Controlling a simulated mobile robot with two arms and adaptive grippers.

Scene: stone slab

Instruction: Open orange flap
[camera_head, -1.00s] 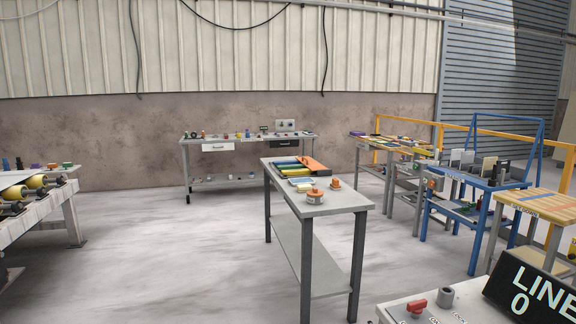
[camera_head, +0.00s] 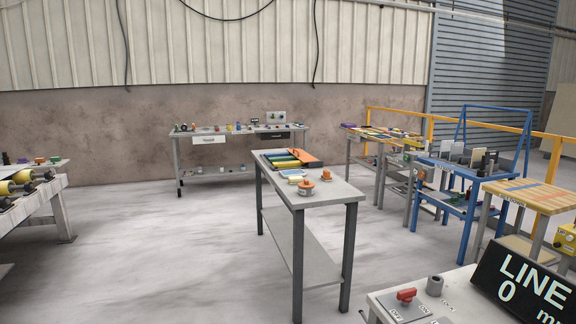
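An orange flap (camera_head: 307,158) stands at the far right end of a set of coloured strips on the stone-topped table in the middle of the view. Yellow, green and blue strips (camera_head: 282,160) lie beside it to the left. The flap looks slightly tilted, but it is too small to tell how far it is open. The table (camera_head: 338,188) is some way off in front of me. Neither of my grippers shows in the head view.
An orange-topped round part (camera_head: 307,187) and a small orange knob (camera_head: 327,175) are on the same table. A grey bench (camera_head: 243,133) stands behind, a blue rack (camera_head: 455,190) at right. A control panel (camera_head: 408,307) is in the near right.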

